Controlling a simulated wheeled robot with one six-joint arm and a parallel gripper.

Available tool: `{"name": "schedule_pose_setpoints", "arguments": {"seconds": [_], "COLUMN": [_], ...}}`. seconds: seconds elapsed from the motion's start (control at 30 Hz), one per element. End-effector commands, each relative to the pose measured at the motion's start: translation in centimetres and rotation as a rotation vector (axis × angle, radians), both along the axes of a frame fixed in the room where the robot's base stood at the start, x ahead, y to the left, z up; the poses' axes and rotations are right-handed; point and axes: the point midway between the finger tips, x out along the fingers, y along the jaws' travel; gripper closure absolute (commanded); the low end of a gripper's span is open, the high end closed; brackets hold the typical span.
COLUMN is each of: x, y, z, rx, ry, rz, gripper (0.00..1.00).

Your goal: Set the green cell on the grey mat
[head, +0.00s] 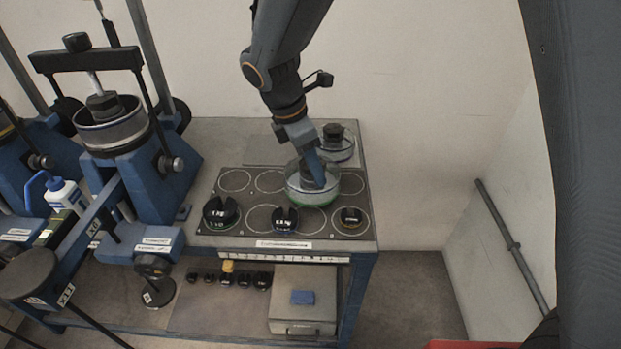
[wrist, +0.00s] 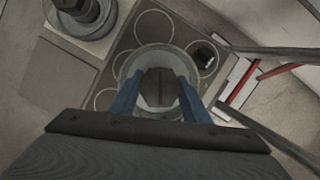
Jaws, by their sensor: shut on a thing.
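The green cell (head: 309,197) is a clear round dish with a green lower rim and a dark central knob. My gripper (head: 313,172) is shut on that knob from above. In the wrist view, the blue fingers of my gripper (wrist: 160,97) stand either side of the knob, with the cell's clear wall (wrist: 160,58) around it. The cell is over the right part of the ringed dark board; I cannot tell whether it touches. The grey mat appears to be the plain grey square (head: 262,151) behind the board, also in the wrist view (wrist: 58,84).
Another clear cell (head: 338,150) with a black knob stands at the back right corner. The dark board (head: 245,205) has ring marks and three black pieces (head: 221,212) along its front. A blue press (head: 150,185) stands close on the left.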

Motion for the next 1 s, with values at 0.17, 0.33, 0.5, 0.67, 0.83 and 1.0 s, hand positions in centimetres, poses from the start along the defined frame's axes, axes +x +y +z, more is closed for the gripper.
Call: {"name": "schedule_pose_setpoints", "arguments": {"seconds": [0.17,0.33,0.5,0.67,0.83,1.0], "x": [0.0,0.0,0.0,0.1,0.1,0.0], "y": [0.0,0.0,0.0,0.0,0.0,0.0], "z": [-0.7,-2.6,-4.1,-4.1,-4.3,-4.5], "rx": [0.000,-0.002,0.002,0.002,0.001,0.001], "ry": [0.000,0.001,-0.001,-0.002,-0.001,0.000], "rz": [-0.001,-0.001,-0.002,-0.001,-0.001,-0.001], "gripper": [1.00,1.00,1.00,1.00,1.00,0.38]}}
